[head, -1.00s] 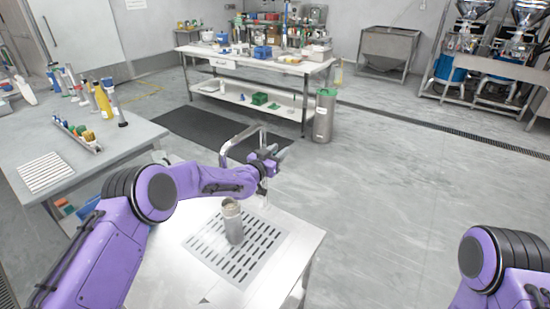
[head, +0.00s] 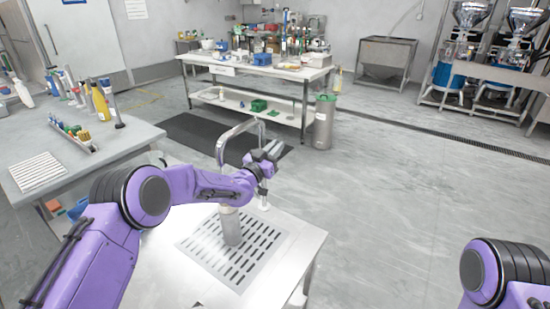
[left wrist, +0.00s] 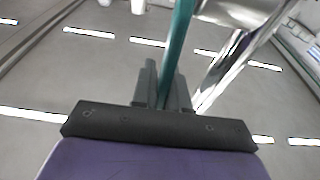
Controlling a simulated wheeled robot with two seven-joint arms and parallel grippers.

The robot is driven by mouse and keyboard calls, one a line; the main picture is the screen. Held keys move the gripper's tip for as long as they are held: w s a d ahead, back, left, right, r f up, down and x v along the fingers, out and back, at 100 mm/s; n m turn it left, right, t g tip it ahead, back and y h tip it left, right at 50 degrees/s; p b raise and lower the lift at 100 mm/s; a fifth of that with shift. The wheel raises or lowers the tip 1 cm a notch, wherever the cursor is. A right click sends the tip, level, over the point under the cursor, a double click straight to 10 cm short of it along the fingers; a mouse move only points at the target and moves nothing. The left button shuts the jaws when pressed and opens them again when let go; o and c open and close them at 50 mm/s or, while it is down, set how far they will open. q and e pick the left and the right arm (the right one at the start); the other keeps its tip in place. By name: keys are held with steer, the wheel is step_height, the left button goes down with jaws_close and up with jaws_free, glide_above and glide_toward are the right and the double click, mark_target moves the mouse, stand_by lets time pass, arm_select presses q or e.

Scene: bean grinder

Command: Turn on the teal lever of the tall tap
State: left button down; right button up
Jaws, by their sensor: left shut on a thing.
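The tall tap (head: 236,131) is a chrome arch at the back of the steel table. In the left wrist view its shiny pipe (left wrist: 232,60) rises to the right of the fingers. The teal lever (left wrist: 180,40) is a thin bar running up between my left fingers. My left gripper (head: 270,153) is beside the tap in the head view, and in the left wrist view (left wrist: 163,86) its fingers are shut on the teal lever. In the head view the lever is hidden. My right gripper is out of view; only part of the right arm shows.
A metal canister (head: 230,226) stands on the slotted drain grate (head: 262,262), its top partly hidden by my left arm. A side table (head: 130,137) with bottles is at the left. A white workbench (head: 290,72) and a steel drum (head: 323,122) stand behind.

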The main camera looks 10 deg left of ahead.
arm_select(q)
steer(key=shift+s+a+f, duration=0.1)
steer(key=shift+f, duration=0.1)
steer(key=shift+r, duration=0.15)
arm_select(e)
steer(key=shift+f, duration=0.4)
arm_select(q)
steer(key=c, duration=1.2)
jaws_free()
steer(key=shift+a, duration=0.15)
steer(key=shift+s, duration=0.1)
steer(key=shift+s, duration=0.25)
steer(key=b+v, duration=0.1)
steer(key=v, duration=0.4)
steer(key=b+v, duration=0.1)
steer(key=v, duration=0.4)
steer(key=shift+f+b, duration=0.25)
steer(key=shift+b, duration=0.1)
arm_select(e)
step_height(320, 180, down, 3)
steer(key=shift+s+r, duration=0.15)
